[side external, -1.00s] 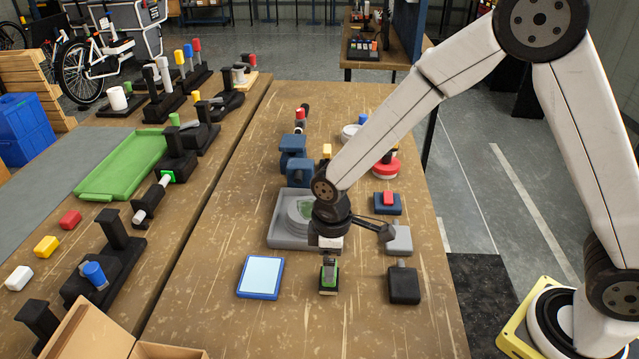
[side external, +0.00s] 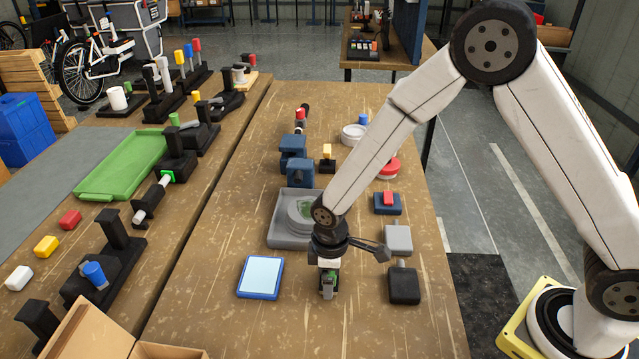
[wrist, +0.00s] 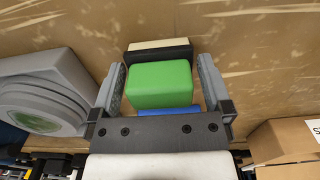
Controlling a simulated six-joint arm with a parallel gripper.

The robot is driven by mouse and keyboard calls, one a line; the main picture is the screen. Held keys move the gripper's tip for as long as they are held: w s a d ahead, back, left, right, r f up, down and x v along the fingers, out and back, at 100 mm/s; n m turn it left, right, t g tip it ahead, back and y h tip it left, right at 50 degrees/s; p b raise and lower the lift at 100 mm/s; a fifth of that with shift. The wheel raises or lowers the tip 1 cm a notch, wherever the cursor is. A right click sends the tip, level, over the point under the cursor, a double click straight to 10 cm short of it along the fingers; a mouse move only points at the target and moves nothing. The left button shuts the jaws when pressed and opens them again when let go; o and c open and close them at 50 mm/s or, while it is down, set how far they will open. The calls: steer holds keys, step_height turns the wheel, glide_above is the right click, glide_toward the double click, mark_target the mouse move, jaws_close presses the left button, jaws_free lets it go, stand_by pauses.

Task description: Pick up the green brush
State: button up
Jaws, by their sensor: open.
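The green brush (wrist: 160,86) stands on the table; its green top shows in the wrist view, with a dark and pale edge beyond it and a blue strip on the near side. My gripper (wrist: 160,66) is open, with one finger on each side of the green part and small gaps visible. In the side external view my gripper (side external: 328,288) is low over the brush (side external: 331,281) and hides most of it.
A blue-framed pale pad (side external: 260,278) lies left of my gripper. A black block (side external: 404,286) and a grey block (side external: 398,239) are to the right. A grey tray (side external: 281,241) with round grey discs is behind. The table front is clear.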

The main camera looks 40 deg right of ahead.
steer(key=shift+c, duration=0.2)
steer(key=c, duration=1)
steer(key=shift+r, duration=0.2)
steer(key=shift+r, duration=0.9)
steer(key=s+d+r, duration=0.3)
steer(key=s+r, duration=0.7)
steer(key=s, duration=0.3)
steer(key=shift+s+d+r, duration=0.25)
steer(key=shift+d+r, duration=0.1)
steer(key=shift+r, duration=0.05)
